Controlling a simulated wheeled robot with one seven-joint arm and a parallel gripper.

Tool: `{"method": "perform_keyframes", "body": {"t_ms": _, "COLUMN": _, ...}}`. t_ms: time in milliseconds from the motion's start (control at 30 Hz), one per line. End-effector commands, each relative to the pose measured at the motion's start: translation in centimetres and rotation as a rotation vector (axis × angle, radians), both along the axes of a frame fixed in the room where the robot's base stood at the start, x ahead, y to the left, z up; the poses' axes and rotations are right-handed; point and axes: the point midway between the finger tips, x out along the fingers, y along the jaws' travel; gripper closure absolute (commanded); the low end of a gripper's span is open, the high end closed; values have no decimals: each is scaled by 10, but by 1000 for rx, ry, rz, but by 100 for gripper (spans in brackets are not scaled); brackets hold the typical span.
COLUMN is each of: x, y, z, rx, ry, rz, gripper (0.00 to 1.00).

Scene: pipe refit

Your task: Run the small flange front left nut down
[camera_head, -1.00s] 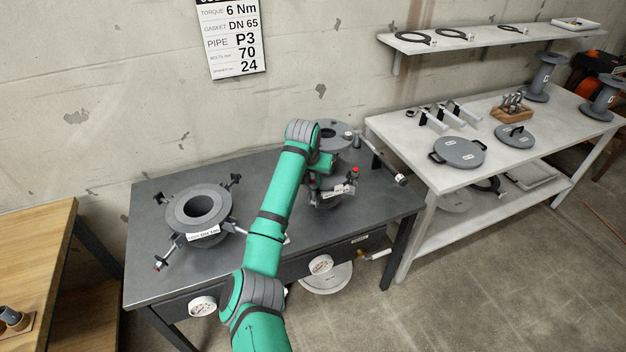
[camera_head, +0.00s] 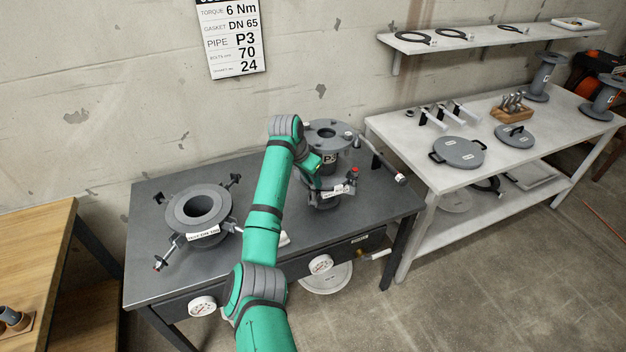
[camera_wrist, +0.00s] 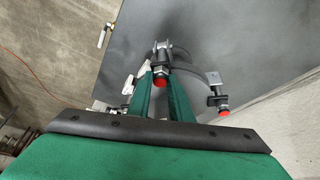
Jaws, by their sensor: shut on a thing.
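The small flange (camera_head: 322,203) stands on the right part of the dark bench, with the grey pipe spool marked P3 (camera_head: 327,158) upright on it. My gripper (camera_head: 314,184) is at the flange's front left side. In the wrist view my green fingers (camera_wrist: 162,80) close around a red-ended swing bolt, with the front left nut (camera_wrist: 162,83) between the tips. Another red-ended bolt (camera_wrist: 222,112) sits apart to the right; it also shows in the head view (camera_head: 355,171). My wrist and fingers hide much of the flange's left side in the head view.
A larger flange (camera_head: 198,206) with bolts swung outward stands on the left of the bench (camera_head: 150,270). Gauges (camera_head: 320,264) are on its front. A pale side table (camera_head: 420,160) with round covers stands right. A wooden table (camera_head: 40,235) is at left.

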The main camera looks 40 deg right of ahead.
Motion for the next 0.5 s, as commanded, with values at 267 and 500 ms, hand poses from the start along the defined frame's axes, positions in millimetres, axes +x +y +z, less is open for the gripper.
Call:
{"method": "perform_keyframes", "body": {"t_ms": 267, "x": 1, "y": -1, "z": 2, "rx": -1, "ry": 1, "rz": -230, "gripper": 100}}
{"method": "perform_keyframes", "body": {"t_ms": 500, "x": 1, "y": -2, "z": 2, "rx": -2, "ry": 0, "rz": -367, "gripper": 100}}
